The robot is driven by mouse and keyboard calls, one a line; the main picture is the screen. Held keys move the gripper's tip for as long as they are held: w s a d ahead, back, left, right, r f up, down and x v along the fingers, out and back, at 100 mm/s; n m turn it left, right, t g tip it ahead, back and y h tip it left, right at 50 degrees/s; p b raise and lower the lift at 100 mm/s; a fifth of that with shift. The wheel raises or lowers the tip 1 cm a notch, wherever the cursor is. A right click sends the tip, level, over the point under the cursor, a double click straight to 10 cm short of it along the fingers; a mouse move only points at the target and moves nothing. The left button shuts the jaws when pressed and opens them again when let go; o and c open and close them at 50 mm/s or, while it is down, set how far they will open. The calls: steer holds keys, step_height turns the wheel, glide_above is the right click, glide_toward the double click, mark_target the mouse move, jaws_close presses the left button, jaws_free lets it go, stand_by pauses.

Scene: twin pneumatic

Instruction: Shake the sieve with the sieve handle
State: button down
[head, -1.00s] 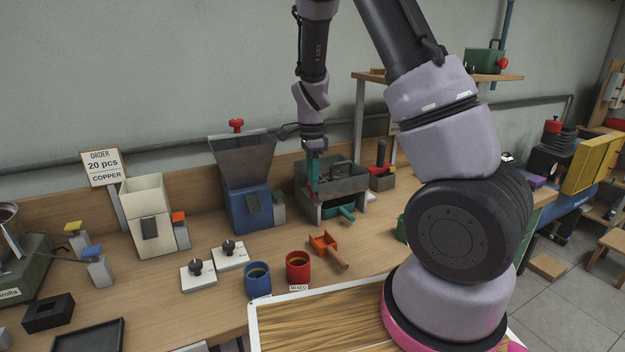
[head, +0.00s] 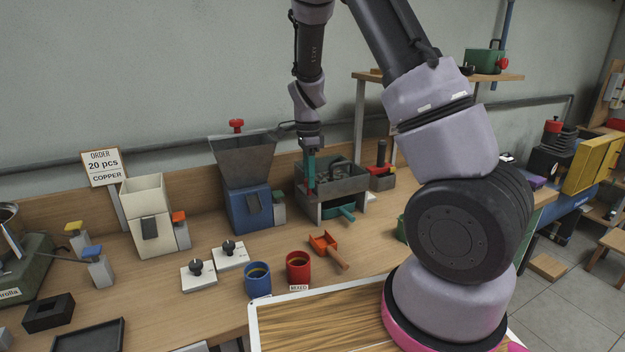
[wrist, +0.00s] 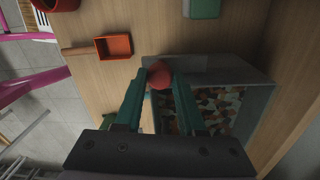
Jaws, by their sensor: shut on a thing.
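The sieve (head: 352,188) is a grey open-topped box on a stand at the back of the bench. In the wrist view its grey wall (wrist: 255,108) surrounds many small mixed-colour pieces. The red sieve handle (wrist: 159,74) shows as a rounded knob at the sieve's edge. My gripper (wrist: 158,82) has its teal fingers shut on this knob, one on each side. In the head view my gripper (head: 310,180) points down at the sieve's left end, with a bit of red between its fingers. The lower part of the handle is hidden by the fingers.
An orange scoop (head: 323,243), a red cup (head: 298,268) and a blue cup (head: 258,280) stand in front. A blue hopper (head: 249,207) is close on the left, and a red-and-grey device (head: 382,178) on the right.

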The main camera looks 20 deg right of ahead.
steer(key=w, duration=0.4)
steer(key=shift+a, duration=0.35)
steer(key=c, duration=0.5)
jaws_free()
steer(key=shift+s, duration=0.1)
step_height(320, 180, up, 11)
steer(key=shift+w, duration=0.25)
steer(key=shift+f, duration=0.1)
